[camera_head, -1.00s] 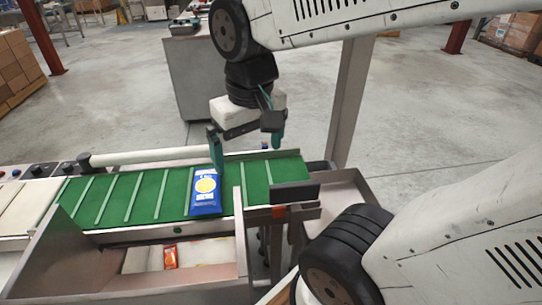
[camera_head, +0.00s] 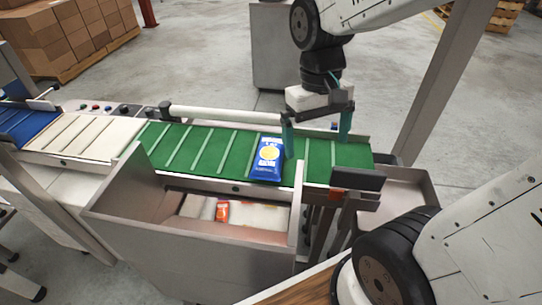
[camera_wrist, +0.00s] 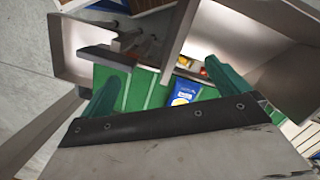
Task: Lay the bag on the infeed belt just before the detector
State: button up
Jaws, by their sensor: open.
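The blue bag (camera_head: 268,158) with a yellow round print lies flat on the green cleated belt (camera_head: 205,150), towards its right part. It also shows in the wrist view (camera_wrist: 184,93). My gripper (camera_head: 317,150) is open and empty just right of the bag, above the belt. Its two teal fingers are apart, and the left fingertip is close to the bag's right edge; I cannot tell if they touch. In the wrist view the fingers (camera_wrist: 165,85) stand wide apart with the bag visible between them. No clearly recognisable detector shows.
A steel bin (camera_head: 180,240) in front of the belt holds an orange packet (camera_head: 222,211) and pale items. A steel tray (camera_head: 405,195) sits at the belt's right end. White (camera_head: 95,135) and blue (camera_head: 25,122) belts continue left. Stacked cartons (camera_head: 60,35) stand behind.

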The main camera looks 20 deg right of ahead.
aim_at(270, 149)
jog(key=w+f+m, duration=0.1)
jog(key=w+f, duration=0.4)
jog(key=w, duration=0.1)
jog(key=w+f+m, duration=0.1)
jog(key=w+f, duration=0.5)
jog(key=w+f+m, duration=0.2)
jog(key=w+f, duration=0.3)
jog(key=shift+w+d+f, duration=0.2)
jog(key=shift+w+f, duration=0.2)
jog(key=shift+m+t, duration=0.8)
jog(key=shift+m, duration=0.1)
jog(key=w, duration=0.5)
jog(key=shift+f, duration=0.35)
jog(key=f, duration=0.7)
jog(key=shift+w+f, duration=0.2)
jog(key=shift+f, duration=0.1)
jog(key=c, duration=1)
jog(key=shift+o, duration=0.2)
jog(key=shift+r, duration=0.1)
